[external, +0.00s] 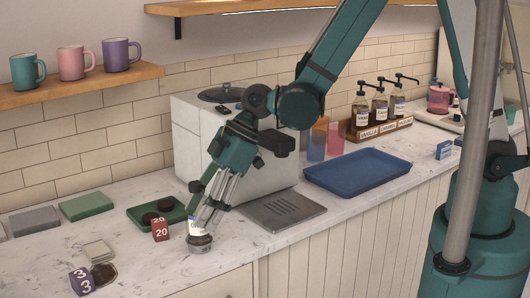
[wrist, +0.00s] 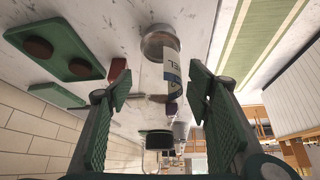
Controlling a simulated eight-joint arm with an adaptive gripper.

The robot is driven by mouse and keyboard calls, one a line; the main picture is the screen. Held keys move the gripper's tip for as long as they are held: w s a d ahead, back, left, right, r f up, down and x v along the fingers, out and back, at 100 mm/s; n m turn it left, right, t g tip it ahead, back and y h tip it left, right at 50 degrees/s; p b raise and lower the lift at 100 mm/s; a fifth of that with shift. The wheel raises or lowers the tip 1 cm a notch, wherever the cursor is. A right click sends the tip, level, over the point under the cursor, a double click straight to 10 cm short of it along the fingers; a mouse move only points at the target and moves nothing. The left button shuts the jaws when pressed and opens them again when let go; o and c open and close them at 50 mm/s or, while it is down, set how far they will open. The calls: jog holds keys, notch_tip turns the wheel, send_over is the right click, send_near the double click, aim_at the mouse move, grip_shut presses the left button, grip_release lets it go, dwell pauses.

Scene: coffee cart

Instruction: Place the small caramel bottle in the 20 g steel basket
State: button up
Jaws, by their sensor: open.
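The small caramel bottle (external: 194,227), with a white label, is upright at the round steel basket (external: 200,244) on the counter. In the wrist view the bottle (wrist: 172,72) shows part of its label, and its lower end meets the basket (wrist: 158,40). I cannot tell how deep it sits. My gripper (external: 206,222) points down over them. In the wrist view its fingers (wrist: 160,88) are spread, one on each side of the bottle, with gaps visible. The red block marked 20 (external: 160,231) stands left of the basket; the fingers partly hide the bottle in the external view.
A green tray (external: 140,216) with dark round pieces lies behind the red block. A purple block marked 3 (external: 81,282) is at front left. A metal drip plate (external: 285,210), a blue tray (external: 357,172) and a rack of syrup bottles (external: 380,130) are to the right.

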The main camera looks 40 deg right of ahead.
jog(key=v, duration=1)
jog(key=shift+p, duration=0.3)
jog(key=shift+d, duration=0.15)
dwell(0.7)
jog(key=w+d+r+m+t+h, duration=0.1)
jog(key=d+r+m, duration=0.1)
jog(key=d, duration=0.6)
jog(key=w+d+r+m+t, duration=0.1)
jog(key=d+r+m, duration=0.2)
jog(key=d, duration=0.5)
jog(key=w+d+r+m+t+h, duration=0.1)
jog(key=d+r+m, duration=0.2)
jog(key=d, duration=0.6)
jog(key=shift+w+d+r+t+h, duration=0.1)
jog(key=shift+w+r+t+h, duration=0.1)
jog(key=shift+r, duration=0.25)
jog(key=shift+w+d+r+t+h, duration=0.1)
jog(key=shift+w+r+t, duration=0.1)
jog(key=shift+r, duration=0.2)
jog(key=s+d+r+m+t+h, duration=0.1)
jog(key=s+d+m, duration=0.3)
jog(key=d, duration=0.7)
jog(key=s+d+r+m+t+h, duration=0.1)
jog(key=s+d+r+m+h, duration=0.2)
jog(key=d, duration=0.8)
jog(key=shift+s+m, duration=0.55)
jog(key=shift+m, duration=0.05)
